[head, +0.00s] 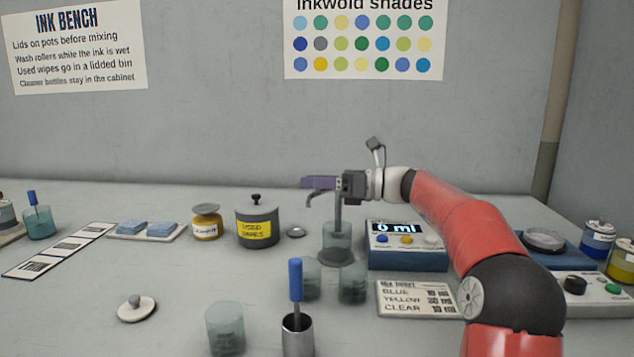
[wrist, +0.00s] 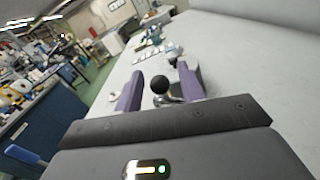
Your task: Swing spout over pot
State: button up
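The grey spout (head: 314,198) curves down to the left from an upright post (head: 338,218) rising from a clear teal vessel (head: 337,238). My gripper (head: 318,183), with purple fingers, is at the spout's height, by the top of the post. In the wrist view the fingers are spread apart, with a dark round knob (wrist: 160,84) showing between them. I cannot tell whether a finger touches it. Two teal pots stand below the vessel, one at left (head: 312,279) and one at right (head: 352,283). Another teal pot (head: 225,328) stands nearer the front, away from the spout.
A steel cup (head: 298,337) with a blue-handled tool stands in front. The used-wipes bin (head: 257,229) and a yellow jar (head: 206,222) are left of the spout. A display box (head: 405,255) reads 0 ml at right. A loose lid (head: 136,308) lies at front left, with bare bench around it.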

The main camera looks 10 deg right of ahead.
jog(key=shift+d, duration=0.1)
jog(key=v, duration=0.7)
jog(key=shift+d, duration=0.3)
jog(key=shift+s, duration=0.1)
